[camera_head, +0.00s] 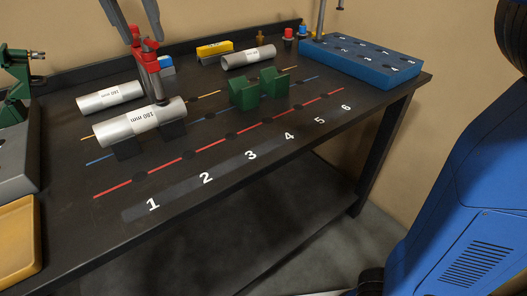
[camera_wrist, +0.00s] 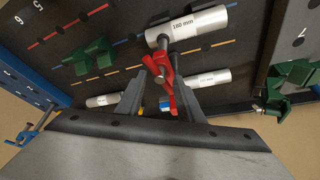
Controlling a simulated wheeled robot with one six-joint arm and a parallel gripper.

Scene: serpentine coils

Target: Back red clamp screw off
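The red clamp (camera_head: 145,50) stands over the front 180 mm tube at the left of the table, its grey stem reaching down to the tube. In the wrist view the red clamp (camera_wrist: 163,70) lies between my two finger tips. My gripper (camera_head: 147,38) is above it with its fingers spread either side of the red upper part; it also shows in the wrist view (camera_wrist: 158,80). I cannot tell whether either finger touches the screw. The silver 180 mm tube (camera_head: 112,132) rests on black supports, its middle partly hidden by the clamp.
A second silver tube (camera_head: 92,103) lies behind the first, and another tube (camera_head: 248,57) lies at the back. Green blocks (camera_head: 245,94) stand mid-table. A numbered blue block (camera_head: 365,60) is at the far right. Green machinery (camera_head: 12,75) stands at the left. The numbered front strip is clear.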

